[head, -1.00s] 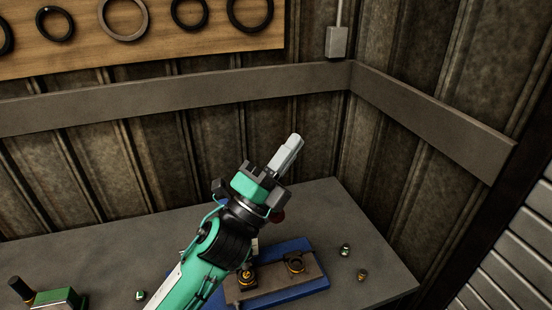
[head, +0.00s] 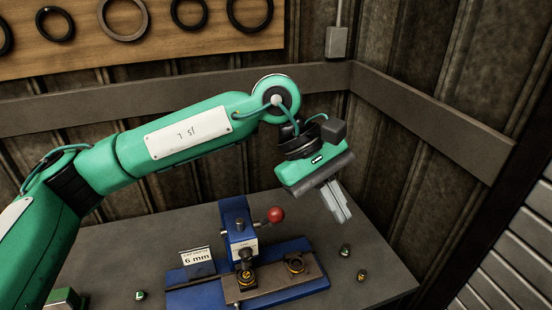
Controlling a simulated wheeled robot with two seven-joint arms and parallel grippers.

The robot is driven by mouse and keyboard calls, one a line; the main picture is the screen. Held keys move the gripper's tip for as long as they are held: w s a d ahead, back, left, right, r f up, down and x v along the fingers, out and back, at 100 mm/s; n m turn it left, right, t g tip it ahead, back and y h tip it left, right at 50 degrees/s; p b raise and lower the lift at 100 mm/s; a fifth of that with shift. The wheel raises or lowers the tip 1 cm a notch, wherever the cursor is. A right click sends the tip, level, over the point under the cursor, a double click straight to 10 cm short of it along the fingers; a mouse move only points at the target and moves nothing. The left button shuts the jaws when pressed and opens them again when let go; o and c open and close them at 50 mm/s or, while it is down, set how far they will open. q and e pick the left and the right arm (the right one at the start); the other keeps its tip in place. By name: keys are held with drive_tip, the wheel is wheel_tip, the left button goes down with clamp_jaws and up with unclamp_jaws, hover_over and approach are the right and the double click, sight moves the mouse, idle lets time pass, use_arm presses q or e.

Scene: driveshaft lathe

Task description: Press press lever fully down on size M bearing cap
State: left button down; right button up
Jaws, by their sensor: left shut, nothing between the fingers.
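The blue press (head: 236,222) stands on the grey table, with its lever ending in a red ball knob (head: 276,214) that points to the right. Under the press ram sits a dark bearing cap with a yellowish ring (head: 246,279), on a brown plate. I cannot read its size. A second similar cap (head: 294,263) sits on the plate to its right. My right gripper is not in view.
A sign reading "6 mm" (head: 198,261) stands left of the press. Small parts lie on the table (head: 390,285), one greenish (head: 346,250) and one brownish (head: 361,276) at right, another (head: 140,295) at left. A ring board (head: 200,40) hangs on the wall behind.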

use_arm(q)
drive_tip(key=w+a+r+m+t+y, duration=0.1)
drive_tip(key=w+a+r+t+y, duration=0.3)
drive_tip(key=w+a+y, duration=0.45)
drive_tip(key=h+b, duration=0.2)
drive_tip(key=b, duration=0.1)
hover_over(276, 209)
drive_tip(key=shift+w+f, duration=0.1)
drive_tip(key=shift+f, duration=3.05)
